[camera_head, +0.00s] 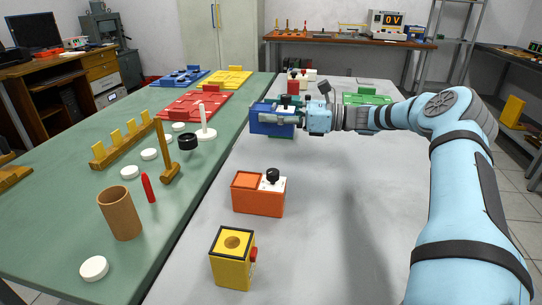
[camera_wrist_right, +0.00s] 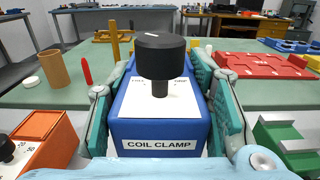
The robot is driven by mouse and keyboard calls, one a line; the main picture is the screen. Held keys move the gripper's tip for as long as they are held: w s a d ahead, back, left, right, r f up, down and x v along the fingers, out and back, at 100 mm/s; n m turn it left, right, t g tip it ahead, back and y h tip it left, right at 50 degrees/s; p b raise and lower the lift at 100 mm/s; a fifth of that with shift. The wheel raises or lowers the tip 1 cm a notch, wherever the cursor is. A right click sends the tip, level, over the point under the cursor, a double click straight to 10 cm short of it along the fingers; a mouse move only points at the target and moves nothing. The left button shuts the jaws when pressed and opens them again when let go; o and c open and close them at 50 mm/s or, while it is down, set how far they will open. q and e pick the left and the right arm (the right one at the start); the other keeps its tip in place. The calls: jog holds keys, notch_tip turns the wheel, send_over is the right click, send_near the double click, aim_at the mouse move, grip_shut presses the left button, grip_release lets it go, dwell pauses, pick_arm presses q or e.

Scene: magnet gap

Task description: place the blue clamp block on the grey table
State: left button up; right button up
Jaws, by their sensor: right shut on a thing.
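The blue clamp block (camera_head: 262,127) is over the left part of the grey table (camera_head: 315,185), near its border with the green table. I cannot tell whether its base touches the grey surface. My right gripper (camera_head: 283,119) reaches in from the right and is shut on the block. In the right wrist view the block (camera_wrist_right: 158,131) sits upright between the two teal fingers, with a black knob on its white top and a "COIL CLAMP" label. My left gripper is not in view.
An orange block (camera_head: 257,200) and a yellow block (camera_head: 232,268) stand nearer on the grey table. The green table (camera_head: 60,215) holds several parts. The grey table's middle is clear.

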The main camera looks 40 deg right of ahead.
notch_tip(320, 180, down, 10)
jog(key=b, duration=0.2)
jog(key=shift+w+b, duration=0.1)
jog(key=shift+b, duration=0.3)
jog(key=shift+r, duration=0.1)
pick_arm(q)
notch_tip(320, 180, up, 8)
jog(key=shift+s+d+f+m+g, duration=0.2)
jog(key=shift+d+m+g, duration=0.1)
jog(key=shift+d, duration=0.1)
pick_arm(e)
jog(key=o, duration=1.4)
jog(key=shift+o, duration=0.2)
